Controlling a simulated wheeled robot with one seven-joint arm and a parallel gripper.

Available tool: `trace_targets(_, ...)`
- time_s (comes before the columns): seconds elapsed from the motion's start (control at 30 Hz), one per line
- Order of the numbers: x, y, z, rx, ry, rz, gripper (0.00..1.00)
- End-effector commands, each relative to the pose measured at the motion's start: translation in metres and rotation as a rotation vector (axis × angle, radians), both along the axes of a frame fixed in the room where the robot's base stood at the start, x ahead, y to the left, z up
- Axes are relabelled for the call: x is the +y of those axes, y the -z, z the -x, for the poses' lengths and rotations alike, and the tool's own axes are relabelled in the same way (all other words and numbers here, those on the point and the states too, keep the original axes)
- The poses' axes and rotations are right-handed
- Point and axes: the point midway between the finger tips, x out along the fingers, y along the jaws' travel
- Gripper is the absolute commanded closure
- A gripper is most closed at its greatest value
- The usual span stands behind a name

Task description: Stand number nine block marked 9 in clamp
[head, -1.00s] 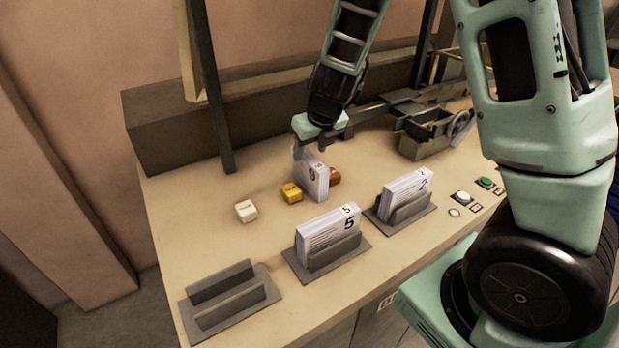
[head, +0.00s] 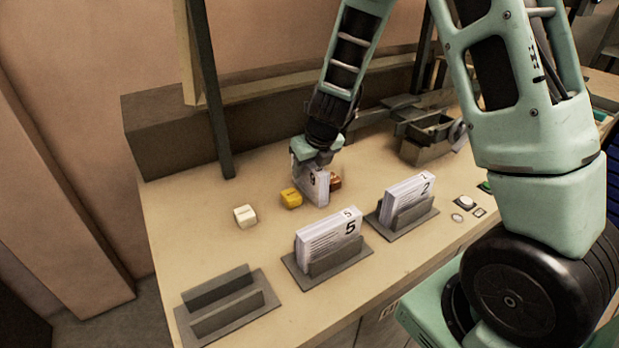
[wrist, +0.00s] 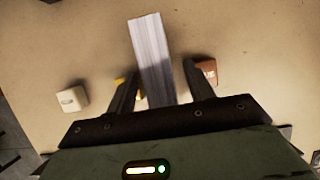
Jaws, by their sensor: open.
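A white block of stacked sheets (head: 317,187), its printed digit too small to read surely, stands upright on the table; its top edge also shows in the wrist view (wrist: 150,45). My gripper (head: 308,170) is over the block. In the wrist view its two open fingers (wrist: 161,70) lie on either side of the block, with a gap visible on each side. An empty grey clamp (head: 237,315) sits at the table's front left. The clamp with block 5 (head: 337,262) and the clamp with block 2 (head: 418,216) stand to its right.
A white cube (head: 245,216) and a yellow cube (head: 291,198) lie left of the block, and a brown cube (head: 335,181) is just behind it. A dark upright post (head: 212,100) stands behind. Table between the white cube and the empty clamp is clear.

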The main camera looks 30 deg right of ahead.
Motion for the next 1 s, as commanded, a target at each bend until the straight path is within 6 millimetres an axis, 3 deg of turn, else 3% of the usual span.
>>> trace_targets(0.53,0.0000,0.0044,0.0002,0.001,0.000,0.000,0.47)
trace_targets(0.57,0.0000,0.0044,0.0002,0.001,0.000,0.000,0.50)
trace_targets(0.73,0.0000,0.0044,0.0002,0.001,0.000,0.000,0.97)
trace_targets(1.0,0.0000,0.0036,-0.0002,-0.001,0.000,0.000,1.00)
